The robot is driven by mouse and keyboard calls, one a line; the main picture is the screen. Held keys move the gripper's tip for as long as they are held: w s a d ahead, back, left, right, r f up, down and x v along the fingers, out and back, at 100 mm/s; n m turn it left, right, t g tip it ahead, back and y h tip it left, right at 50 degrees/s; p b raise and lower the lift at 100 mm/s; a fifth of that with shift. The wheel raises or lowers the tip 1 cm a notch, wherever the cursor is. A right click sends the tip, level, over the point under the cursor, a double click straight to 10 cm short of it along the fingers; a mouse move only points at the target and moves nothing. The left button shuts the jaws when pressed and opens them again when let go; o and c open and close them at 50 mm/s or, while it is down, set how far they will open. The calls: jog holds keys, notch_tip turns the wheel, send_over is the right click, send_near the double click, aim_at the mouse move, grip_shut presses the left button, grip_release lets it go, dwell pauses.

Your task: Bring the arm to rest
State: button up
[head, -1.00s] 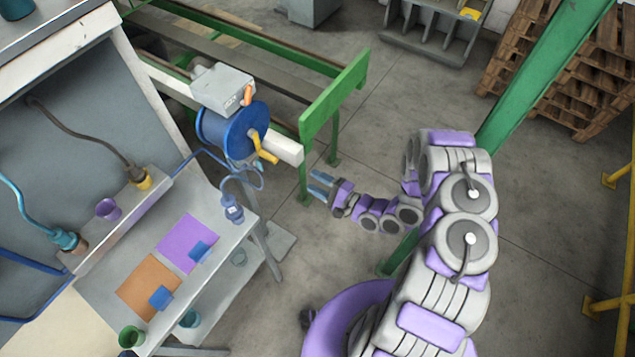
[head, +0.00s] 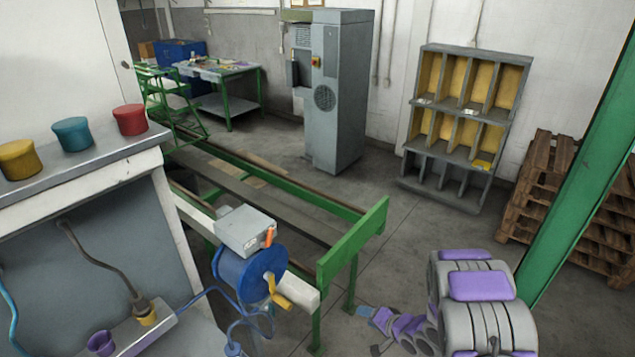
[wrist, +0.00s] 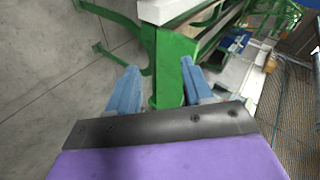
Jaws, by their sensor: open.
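My arm (head: 487,310) shows at the lower right in the head view, its lower part cut off by the frame. My gripper (head: 366,311) extends left from it, with blue fingertips just right of a green bench leg. In the wrist view my gripper (wrist: 160,80) has its two blue fingers spread apart. Nothing is held between them. Behind the gap stands a green post (wrist: 168,65) of the bench; I cannot tell how far off it is.
A green-framed bench (head: 345,250) carries a blue reel (head: 250,275) with a yellow crank. At left is a workstation with three coloured pots on its top (head: 100,165). A green beam (head: 580,165) and pallets (head: 545,195) stand right. Open floor (head: 400,235) lies between.

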jog(key=d+r+n+g+h+b, duration=0.1)
jog(key=d+r+n+h+b, duration=0.15)
jog(key=d+r+h, duration=0.5)
jog(key=s+d+r+g+h+b, duration=0.2)
jog(key=s+d+r, duration=0.3)
jog(key=s+r, duration=0.2)
jog(key=s+a+r+n+g+y+b, duration=0.1)
jog(key=s+a, duration=0.3)
jog(key=s, duration=0.7)
jog(key=s+a+r+n+g+y+b, duration=0.1)
jog(key=s+a+r+g, duration=0.3)
jog(key=s, duration=0.7)
jog(key=s+a+r+n+g+y+b, duration=0.1)
jog(key=s+a+r+n+g+b, duration=0.1)
jog(key=s+a, duration=0.4)
jog(key=s+b, duration=0.1)
jog(key=s, duration=0.4)
jog(key=shift+s+a+r, duration=0.15)
jog(key=shift+s+r, duration=0.05)
jog(key=shift+s, duration=0.15)
jog(key=shift+c, duration=0.5)
